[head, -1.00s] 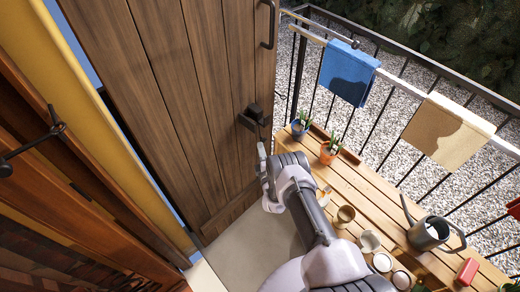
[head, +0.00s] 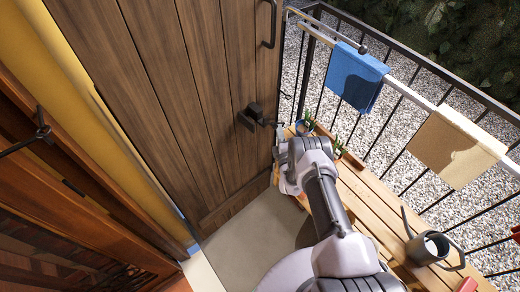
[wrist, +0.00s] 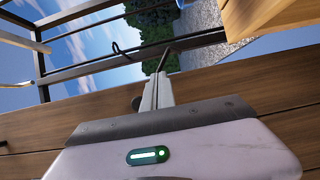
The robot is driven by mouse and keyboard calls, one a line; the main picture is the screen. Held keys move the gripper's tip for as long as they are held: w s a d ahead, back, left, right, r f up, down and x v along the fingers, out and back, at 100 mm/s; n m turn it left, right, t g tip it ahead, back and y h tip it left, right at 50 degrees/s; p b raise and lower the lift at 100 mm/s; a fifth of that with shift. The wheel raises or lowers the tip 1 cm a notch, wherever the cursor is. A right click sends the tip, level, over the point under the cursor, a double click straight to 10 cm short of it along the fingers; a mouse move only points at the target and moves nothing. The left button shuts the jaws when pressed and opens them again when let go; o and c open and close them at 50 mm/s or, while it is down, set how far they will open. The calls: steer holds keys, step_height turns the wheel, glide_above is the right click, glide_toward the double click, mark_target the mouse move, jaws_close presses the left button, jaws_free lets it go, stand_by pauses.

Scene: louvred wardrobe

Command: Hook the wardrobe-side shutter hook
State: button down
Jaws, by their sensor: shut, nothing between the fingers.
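A brown plank shutter (head: 160,100) stands upright in the head view. A black metal bracket (head: 250,117) sits low near its right edge, with a thin dark rod reaching right from it. I cannot tell for certain whether this rod is the hook. My gripper (head: 279,132) is close to the rod's end; contact is unclear. In the wrist view my gripper's pale fingers (wrist: 155,92) are shut, and a dark rod (wrist: 166,58) shows just beyond their tips. A thin black hooked piece (wrist: 122,49) shows farther off. Another dark metal fitting (head: 41,134) with a rod is on the wooden frame at left.
A dark railing (head: 420,65) with a blue cloth (head: 355,77) and a tan cloth (head: 455,150) runs along the right. A slatted bench (head: 378,212) bears a watering can (head: 428,247) and small pots, partly behind my arm. Pale floor (head: 245,240) is clear below the shutter.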

steer(key=shift+w+d+r+n+t+y+b, duration=0.15)
steer(key=shift+w+d+r+n+t+b, duration=0.2)
steer(key=shift+r+n, duration=0.4)
steer(key=shift+w+d+r+n+t+y, duration=0.15)
steer(key=shift+d+r+n+t, duration=0.3)
steer(key=shift+r, duration=0.45)
steer(key=shift+w+d+r+n+t+y+b, duration=0.1)
steer(key=shift+w+d+r+n+t+b, duration=0.2)
steer(key=shift+r+n, duration=0.45)
